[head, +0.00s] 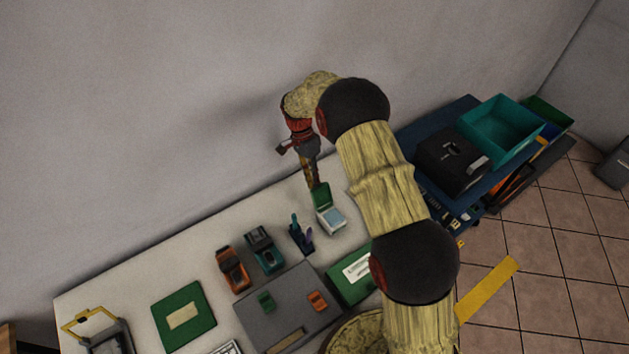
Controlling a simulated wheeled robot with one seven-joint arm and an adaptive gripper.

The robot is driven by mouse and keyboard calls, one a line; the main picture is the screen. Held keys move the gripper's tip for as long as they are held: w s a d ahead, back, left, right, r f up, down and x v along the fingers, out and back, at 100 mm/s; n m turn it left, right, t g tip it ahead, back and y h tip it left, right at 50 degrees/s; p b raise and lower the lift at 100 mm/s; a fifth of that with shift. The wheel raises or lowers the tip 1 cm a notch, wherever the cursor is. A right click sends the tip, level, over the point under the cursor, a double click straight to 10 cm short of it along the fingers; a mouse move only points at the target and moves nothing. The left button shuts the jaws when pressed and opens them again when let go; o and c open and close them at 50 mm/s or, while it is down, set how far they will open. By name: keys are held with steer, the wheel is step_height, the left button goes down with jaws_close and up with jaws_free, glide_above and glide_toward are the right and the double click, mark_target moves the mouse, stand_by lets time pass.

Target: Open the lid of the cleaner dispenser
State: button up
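The cleaner dispenser (331,221) is a small pale box with a green lid (321,195), standing near the back of the white table. Its lid is raised, standing up at the rear edge, and the light inside of the box shows. My gripper (314,182) points down from above, its tip just behind and above the raised lid. I cannot tell whether it touches the lid. The fingers are narrow and seen small, so I cannot tell whether they are open or shut. Nothing held is visible.
A dark blue holder (301,236) stands left of the dispenser, with teal (263,249) and orange (233,269) devices beyond it. A green box (353,273) lies in front, partly behind my arm. A grey mat (287,312) lies nearer. The wall is close behind.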

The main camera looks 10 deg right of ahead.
mark_target(319, 187)
steer(key=shift+o, duration=0.4)
steer(key=shift+s+d+f+g, duration=0.15)
steer(key=shift+s+d+f, duration=0.1)
steer(key=shift+s+f, duration=0.3)
steer(key=shift+s+d+f+g, duration=0.15)
steer(key=shift+s+d+f, duration=0.1)
steer(key=shift+s+f, duration=0.3)
steer(key=shift+w+a+r, duration=0.15)
steer(key=shift+w+r, duration=0.05)
